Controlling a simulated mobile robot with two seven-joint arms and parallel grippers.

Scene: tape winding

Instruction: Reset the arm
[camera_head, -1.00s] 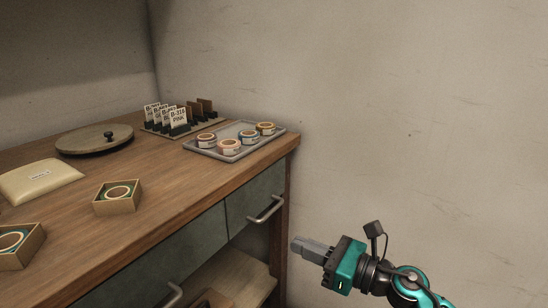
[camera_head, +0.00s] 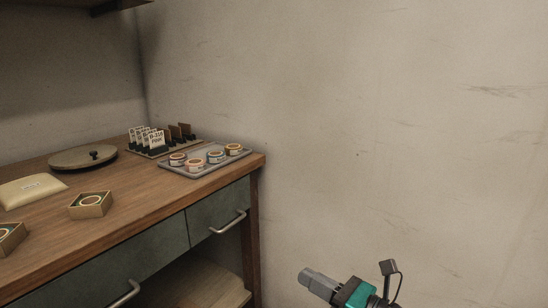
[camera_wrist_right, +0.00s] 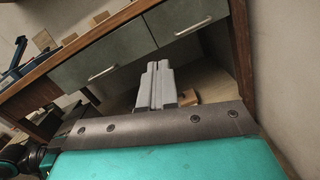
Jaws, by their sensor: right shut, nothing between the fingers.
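My right gripper (camera_head: 318,281) shows at the bottom of the head view, right of the cabinet and in front of the bare wall. Its grey fingers are together with nothing between them. In the right wrist view the shut fingers (camera_wrist_right: 157,85) point toward the cabinet's drawer front and open lower shelf, and they appear clear of it. My left gripper is not in the head view. In the right wrist view a blue arm part at the left edge is too small to read.
The wooden counter (camera_head: 150,207) holds a grey tray (camera_head: 204,172) of tape rolls, label cards (camera_head: 157,139), a round turntable (camera_head: 82,158), a cream pouch (camera_head: 30,190) and open boxes (camera_head: 90,205). Drawer handles (camera_head: 228,223) stick out in front. Space right of the cabinet is free.

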